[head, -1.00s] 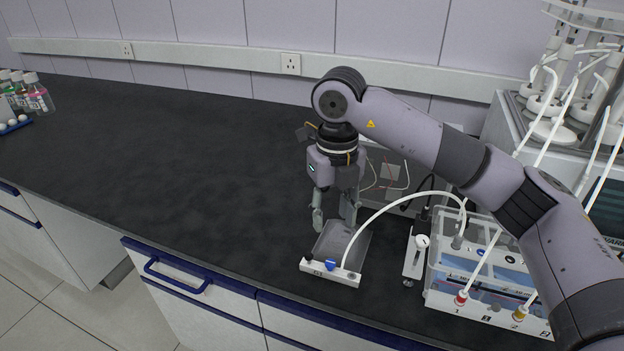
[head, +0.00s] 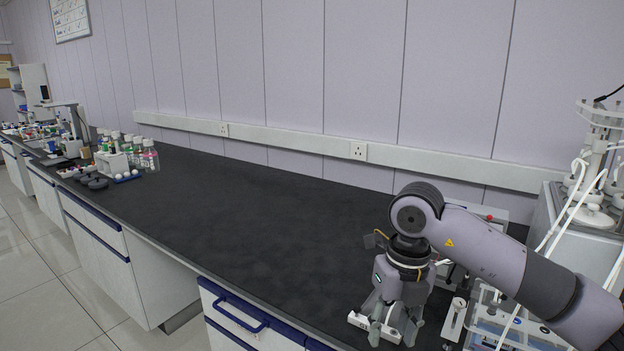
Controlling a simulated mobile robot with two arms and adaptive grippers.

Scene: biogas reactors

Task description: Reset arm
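My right gripper (head: 393,333) points down at the lower right, its two fingers spread apart with nothing seen between them. Its arm comes in from the right edge. Behind the fingers, a small white-ended tray (head: 358,321) on the black bench is mostly hidden by the gripper. To the right, the clear reactor box with tubes (head: 488,318) is partly covered by my arm. My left gripper is out of view.
The black bench top (head: 260,210) is clear left of my arm. A white unit with tubes (head: 590,215) stands at right. A wall socket (head: 358,150) is behind.

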